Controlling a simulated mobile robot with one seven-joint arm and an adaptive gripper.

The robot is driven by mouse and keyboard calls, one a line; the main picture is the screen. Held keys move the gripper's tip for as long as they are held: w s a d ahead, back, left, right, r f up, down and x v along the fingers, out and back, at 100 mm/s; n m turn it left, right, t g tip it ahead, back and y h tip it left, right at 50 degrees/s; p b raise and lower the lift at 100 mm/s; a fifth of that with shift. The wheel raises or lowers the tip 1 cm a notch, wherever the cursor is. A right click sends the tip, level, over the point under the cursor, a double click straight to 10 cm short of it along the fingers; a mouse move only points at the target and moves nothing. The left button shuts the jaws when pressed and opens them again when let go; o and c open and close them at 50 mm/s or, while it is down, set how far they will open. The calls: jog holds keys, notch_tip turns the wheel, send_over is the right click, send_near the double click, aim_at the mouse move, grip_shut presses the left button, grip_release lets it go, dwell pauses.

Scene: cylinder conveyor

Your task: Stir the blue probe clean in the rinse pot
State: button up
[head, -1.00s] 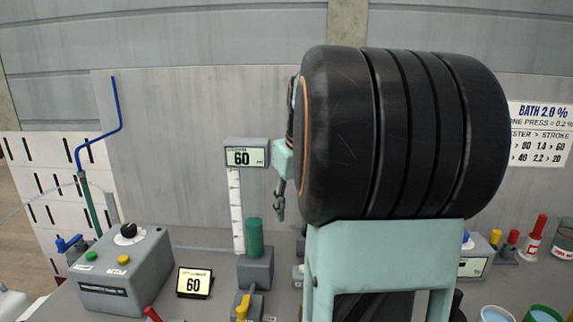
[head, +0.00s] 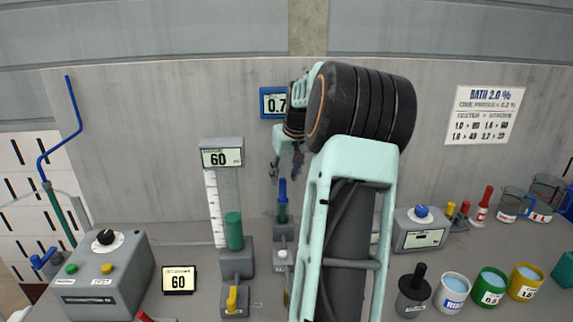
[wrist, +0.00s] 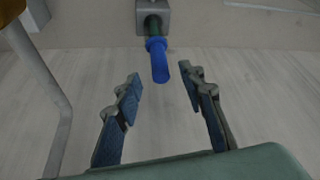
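The blue probe (head: 282,194) stands upright in a small grey holder (head: 284,230) behind my arm, with a green part below its blue handle. It also shows in the wrist view (wrist: 158,62), its blue end pointing toward my gripper. My gripper (wrist: 161,82) is open and empty, its two fingers on either side of the line of the probe's end. In the head view my gripper (head: 285,168) hangs just above the probe. The rinse pot (head: 452,300), a white cup with a blue label and pale blue liquid, stands at the front right.
A dark lidded pot (head: 412,296) stands left of the rinse pot; green (head: 490,290) and yellow (head: 525,284) cups stand right. A grey box with a blue knob (head: 420,232) is behind them. A display post (head: 220,157) reading 60 stands left of the probe.

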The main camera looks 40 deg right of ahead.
aim_at(284, 181)
jog(key=x, duration=0.5)
grip_shut()
dwell(0.5)
